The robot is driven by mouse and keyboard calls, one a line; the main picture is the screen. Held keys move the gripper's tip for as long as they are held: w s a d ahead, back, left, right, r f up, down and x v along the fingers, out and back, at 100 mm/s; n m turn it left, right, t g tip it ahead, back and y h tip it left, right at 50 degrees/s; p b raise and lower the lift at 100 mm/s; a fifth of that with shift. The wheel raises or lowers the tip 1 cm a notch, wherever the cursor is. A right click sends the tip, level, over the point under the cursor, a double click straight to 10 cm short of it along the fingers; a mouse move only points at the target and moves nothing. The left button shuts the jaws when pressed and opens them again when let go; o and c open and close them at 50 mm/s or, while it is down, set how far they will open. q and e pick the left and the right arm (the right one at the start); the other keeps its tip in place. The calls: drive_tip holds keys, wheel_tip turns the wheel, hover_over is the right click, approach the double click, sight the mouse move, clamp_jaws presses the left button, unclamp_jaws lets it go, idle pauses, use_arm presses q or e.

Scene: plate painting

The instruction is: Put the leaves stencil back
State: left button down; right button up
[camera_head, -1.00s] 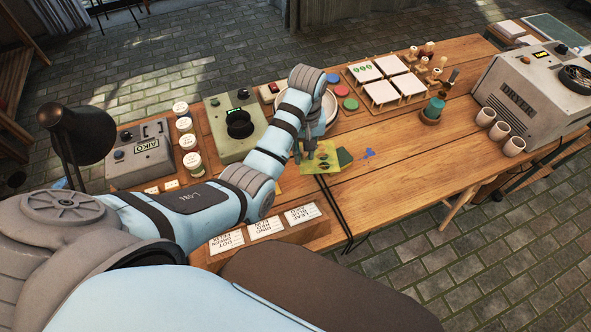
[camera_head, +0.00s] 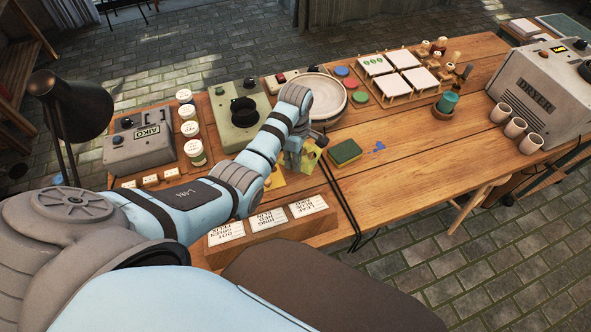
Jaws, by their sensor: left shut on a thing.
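The leaves stencil (camera_head: 312,155) is a small yellow-green sheet near the middle of the table. My left gripper (camera_head: 296,164) is shut on it. The gripper and wrist hide part of the sheet, and I cannot tell how far it is above the table. Another yellow patch (camera_head: 274,181) shows just left of the gripper, partly hidden by my arm. My right gripper is not in view.
A green and yellow sponge (camera_head: 345,152) lies right of the stencil, with blue paint marks (camera_head: 378,147) beyond. A wooden block with labelled cards (camera_head: 268,226) stands in front. A round turntable (camera_head: 321,95) is behind. The table's right middle is clear.

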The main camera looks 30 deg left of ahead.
sight(295, 175)
use_arm(q)
wheel_tip(295, 175, down, 4)
drive_tip(key=shift+r+b, duration=0.2)
drive_tip(key=shift+b, duration=0.35)
drive_tip(key=shift+f, duration=0.2)
drive_tip(key=shift+r, duration=0.1)
drive_tip(key=shift+f, duration=0.3)
drive_tip(key=c, duration=1.5)
unclamp_jaws()
drive_tip(key=shift+f, duration=0.1)
drive_tip(key=shift+o, duration=0.2)
wheel_tip(295, 175, up, 13)
drive_tip(key=p, duration=0.3)
drive_tip(key=shift+p, duration=0.35)
